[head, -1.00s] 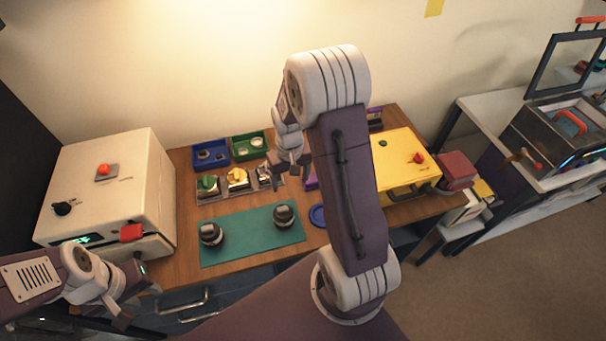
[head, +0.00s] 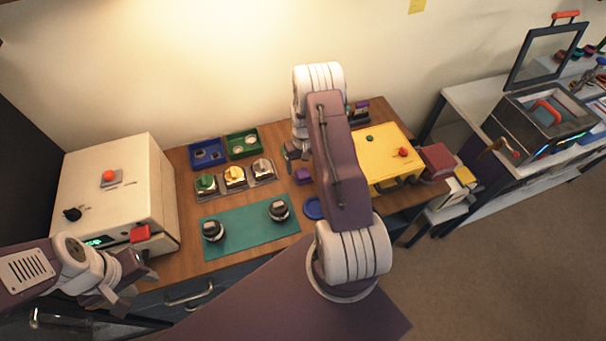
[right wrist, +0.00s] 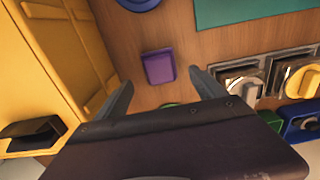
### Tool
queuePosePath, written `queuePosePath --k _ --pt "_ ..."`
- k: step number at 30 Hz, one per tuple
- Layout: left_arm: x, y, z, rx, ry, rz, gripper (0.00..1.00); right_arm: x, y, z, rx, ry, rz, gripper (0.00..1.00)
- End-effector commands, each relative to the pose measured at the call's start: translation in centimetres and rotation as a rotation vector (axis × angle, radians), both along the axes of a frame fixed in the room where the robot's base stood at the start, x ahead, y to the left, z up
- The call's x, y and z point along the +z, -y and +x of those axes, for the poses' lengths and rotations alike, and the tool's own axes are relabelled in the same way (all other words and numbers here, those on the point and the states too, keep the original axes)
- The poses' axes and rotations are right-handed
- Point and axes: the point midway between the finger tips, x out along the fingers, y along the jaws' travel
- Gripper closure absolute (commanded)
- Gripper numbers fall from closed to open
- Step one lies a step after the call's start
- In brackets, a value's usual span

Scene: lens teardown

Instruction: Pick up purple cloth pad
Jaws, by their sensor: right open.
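The purple cloth pad (head: 303,176) lies flat on the wooden table, left of the yellow box. In the right wrist view the purple pad (right wrist: 158,67) is a small square between and beyond my two fingertips. My right gripper (head: 292,152) hangs above the table just behind the pad. In the right wrist view my right gripper (right wrist: 160,88) is open and empty, apart from the pad. My left gripper (head: 128,288) is low at the front left, far from the pad; its jaw opening is unclear.
A blue disc (head: 315,208) and teal mat (head: 243,236) lie in front of the pad. Lens parts on a metal holder (head: 263,176) stand to its left. The yellow box (head: 385,150) stands close on its right. Blue (head: 221,150) and green (head: 257,149) bins are at the back.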

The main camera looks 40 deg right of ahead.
Motion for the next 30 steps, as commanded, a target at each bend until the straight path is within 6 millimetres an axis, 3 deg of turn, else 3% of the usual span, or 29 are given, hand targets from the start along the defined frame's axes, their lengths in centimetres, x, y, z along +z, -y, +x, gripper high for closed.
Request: queuePosePath --k 3,7,14,15,21,23,30 --pt "1.7 0.0 0.0 0.000 0.000 0.000 0.64 -1.7 -0.2 -0.5 0.000 -0.006 0.003 0.20" --pt "1.8 0.0 0.0 0.000 0.000 0.000 0.64 -3.9 -0.2 -0.5 0.000 -0.004 0.002 0.20" --pt "1.8 0.0 0.0 0.000 0.000 0.000 0.64 -4.4 -0.2 -0.4 0.000 -0.001 0.000 0.20" --pt "1.7 0.0 0.0 0.000 0.000 0.000 0.64 -4.4 -0.2 -0.4 0.000 -0.001 0.000 0.23" --pt "1.8 0.0 0.0 0.000 0.000 0.000 0.64 -4.4 -0.2 -0.4 0.000 -0.001 0.000 0.78" --pt "1.8 0.0 0.0 0.000 0.000 0.000 0.64 -4.4 -0.2 -0.4 0.000 -0.001 0.000 0.92" --pt "1.7 0.0 0.0 0.000 0.000 0.000 0.64 -4.1 -0.2 -0.3 0.000 0.000 0.000 0.92"
